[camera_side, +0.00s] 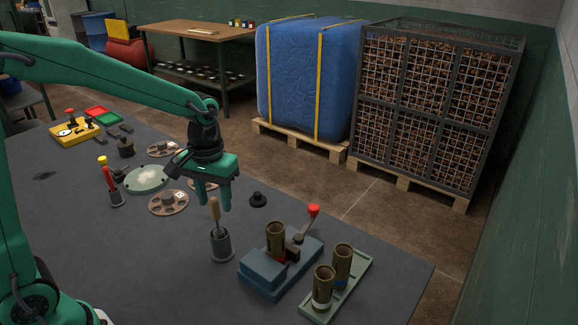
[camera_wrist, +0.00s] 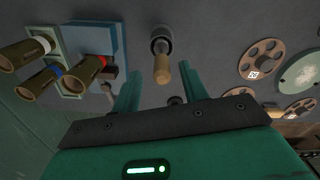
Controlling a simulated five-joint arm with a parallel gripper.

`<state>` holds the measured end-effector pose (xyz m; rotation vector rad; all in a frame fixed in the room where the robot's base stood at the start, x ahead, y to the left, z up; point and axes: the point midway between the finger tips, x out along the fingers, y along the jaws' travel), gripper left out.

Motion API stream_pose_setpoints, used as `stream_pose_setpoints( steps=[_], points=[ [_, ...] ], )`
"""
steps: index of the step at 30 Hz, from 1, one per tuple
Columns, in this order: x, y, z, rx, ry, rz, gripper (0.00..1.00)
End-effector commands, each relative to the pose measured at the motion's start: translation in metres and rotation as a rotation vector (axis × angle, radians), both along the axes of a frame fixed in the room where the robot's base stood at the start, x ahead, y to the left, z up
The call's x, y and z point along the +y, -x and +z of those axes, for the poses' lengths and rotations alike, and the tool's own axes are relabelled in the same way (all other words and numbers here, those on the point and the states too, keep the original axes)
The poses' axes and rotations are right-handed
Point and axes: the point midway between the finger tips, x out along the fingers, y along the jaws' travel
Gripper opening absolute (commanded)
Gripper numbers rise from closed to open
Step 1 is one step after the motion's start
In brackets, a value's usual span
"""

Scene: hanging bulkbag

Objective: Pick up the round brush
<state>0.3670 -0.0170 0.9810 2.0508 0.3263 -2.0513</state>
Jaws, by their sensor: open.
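What looks like the round brush (camera_side: 214,212) stands upright, wooden handle up, in a small dark grey holder (camera_side: 222,245); its lower end is hidden inside. In the wrist view the handle (camera_wrist: 161,70) points toward me, with the holder (camera_wrist: 161,40) behind it. My gripper (camera_side: 213,203) points down, open and empty, close to the handle's top. In the wrist view my gripper's two fingers (camera_wrist: 160,82) lie to either side of the handle's end. I see no contact, and how far the handle reaches between the fingers is hard to tell.
A blue fixture (camera_side: 270,270) with a red-knobbed lever (camera_side: 313,210) and a green tray (camera_side: 335,290) with brass-coloured cylinders stand right of the holder. The front table area is clear.

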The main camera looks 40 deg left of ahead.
Motion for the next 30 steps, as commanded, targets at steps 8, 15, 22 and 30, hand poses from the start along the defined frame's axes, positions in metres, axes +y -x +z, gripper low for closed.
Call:
stream_pose_setpoints(
  steps=[8,15,22,30],
  points=[
    [0.001,0.002,-0.011,0.002,0.000,0.000,0.44],
    [0.002,0.005,-0.038,0.003,0.000,0.000,0.44],
    [0.002,0.005,-0.052,0.000,0.000,0.000,0.44],
    [0.002,0.004,-0.052,0.000,0.000,0.000,0.44]
  ],
)
